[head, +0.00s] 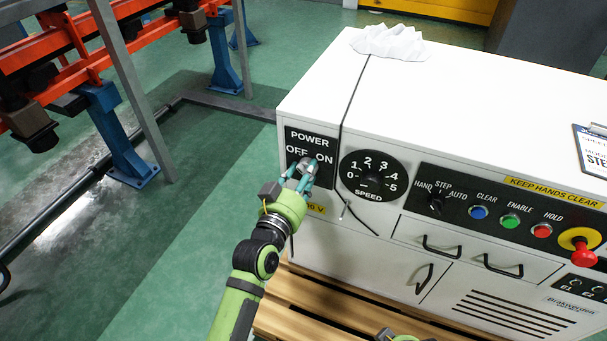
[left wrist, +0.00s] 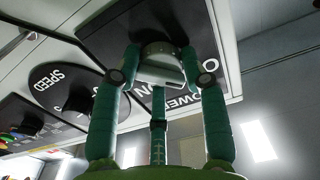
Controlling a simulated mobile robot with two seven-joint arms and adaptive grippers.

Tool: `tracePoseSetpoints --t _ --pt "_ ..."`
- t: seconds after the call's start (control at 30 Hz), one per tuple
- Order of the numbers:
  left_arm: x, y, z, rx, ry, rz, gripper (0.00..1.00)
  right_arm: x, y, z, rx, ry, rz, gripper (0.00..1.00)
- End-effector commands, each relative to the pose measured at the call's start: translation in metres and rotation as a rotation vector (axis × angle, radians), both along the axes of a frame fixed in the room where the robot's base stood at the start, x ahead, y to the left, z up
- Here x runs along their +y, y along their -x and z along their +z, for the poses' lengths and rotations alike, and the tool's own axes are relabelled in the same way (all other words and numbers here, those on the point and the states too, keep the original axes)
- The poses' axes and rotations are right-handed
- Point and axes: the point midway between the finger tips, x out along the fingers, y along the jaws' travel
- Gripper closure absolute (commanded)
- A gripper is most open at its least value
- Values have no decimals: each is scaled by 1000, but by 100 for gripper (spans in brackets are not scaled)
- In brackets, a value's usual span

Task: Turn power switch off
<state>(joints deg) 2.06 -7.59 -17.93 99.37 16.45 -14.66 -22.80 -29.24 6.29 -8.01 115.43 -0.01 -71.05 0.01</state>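The power switch is a grey round knob (head: 306,164) on a black plate (head: 293,141) marked POWER, OFF and ON, at the left of the white cabinet's front. My left gripper (head: 302,177) is at this knob, its teal fingers around it. In the left wrist view the knob (left wrist: 162,66) sits between the fingertips, which appear to touch its sides. The fingers cover part of the knob, so I cannot tell which way it points. A small part of my right arm's end shows at the bottom edge of the head view; its fingers are hidden.
Beside the plate is a black speed dial (head: 370,178). Further right are a mode knob (head: 436,204), coloured buttons (head: 510,221) and a red emergency stop (head: 583,252). A thin cable hangs down the cabinet front. Open green floor lies left of the cabinet.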

Motion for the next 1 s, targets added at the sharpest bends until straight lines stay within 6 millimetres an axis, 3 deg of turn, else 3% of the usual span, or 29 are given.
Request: tracePoseSetpoints --t 0.1,0.13,0.17,0.63,1.0 --pt "0 0 -1 4 5 -1 89 0 0 0 0 0 0 100" --pt "0 0 -1 5 5 -1 49 0 0 0 0 0 0 100" --pt "0 0 -1 5 5 -1 37 0 0 0 0 0 0 100" --pt "4 9 -2 4 3 0 35 0 -1 0 -1 0 1 100" --pt "32 78 -2 6 2 -1 35 0 0 0 -1 0 0 100"
